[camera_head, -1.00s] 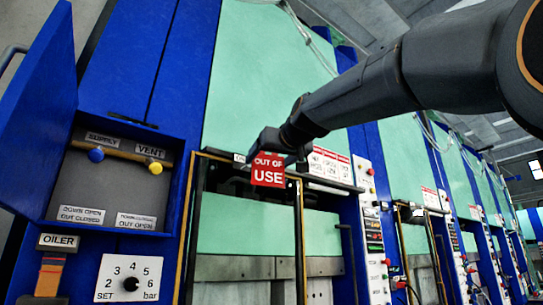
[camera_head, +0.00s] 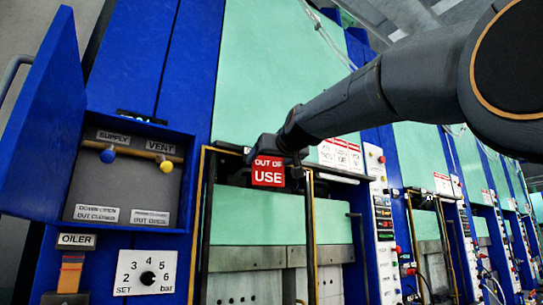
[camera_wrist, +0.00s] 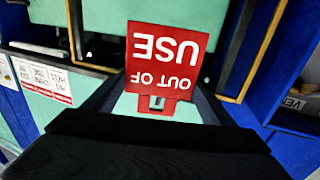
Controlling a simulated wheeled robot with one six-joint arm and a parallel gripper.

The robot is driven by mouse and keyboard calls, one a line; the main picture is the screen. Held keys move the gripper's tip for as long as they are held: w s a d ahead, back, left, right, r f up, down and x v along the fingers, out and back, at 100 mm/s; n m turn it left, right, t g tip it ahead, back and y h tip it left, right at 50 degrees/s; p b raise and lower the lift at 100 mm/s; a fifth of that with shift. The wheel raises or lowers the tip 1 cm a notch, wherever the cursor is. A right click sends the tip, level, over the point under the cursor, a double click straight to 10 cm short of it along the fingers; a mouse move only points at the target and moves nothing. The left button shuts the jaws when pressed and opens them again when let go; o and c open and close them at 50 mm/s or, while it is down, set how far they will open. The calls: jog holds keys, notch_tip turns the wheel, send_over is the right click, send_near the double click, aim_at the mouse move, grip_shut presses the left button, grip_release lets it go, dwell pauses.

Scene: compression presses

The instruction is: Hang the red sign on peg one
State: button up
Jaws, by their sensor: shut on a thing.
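The red sign (camera_head: 268,172) reads "OUT OF USE" and hangs below my gripper (camera_head: 270,146) in the head view, in front of the top of a press opening. In the wrist view the red sign (camera_wrist: 163,55) appears upside down, with its slotted tab between the fingers of my gripper (camera_wrist: 158,105). My gripper is shut on it. The fingertips are partly hidden by the sign. I cannot make out peg one for certain; a small dark part shows beside the sign at the top of the press frame.
An open blue cabinet (camera_head: 183,205) at left holds a blue knob (camera_head: 108,156) and a yellow knob (camera_head: 166,166). A pressure dial (camera_head: 147,277) and an oiler label (camera_head: 76,240) sit below. A control panel (camera_head: 381,215) stands right of the press, with more presses beyond.

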aim_at(267, 164)
jog(key=shift+w+a+p, duration=0.4)
jog(key=shift+w, duration=0.2)
jog(key=shift+w+a+f+b, duration=0.3)
jog(key=shift+w+f, duration=0.15)
jog(key=shift+f, duration=0.15)
jog(key=o, duration=1.2)
jog(key=shift+c, duration=0.2)
jog(key=b+v, duration=0.3)
jog(key=v, duration=0.4)
jog(key=shift+s+d+b, duration=0.15)
jog(key=shift+s+b, duration=0.25)
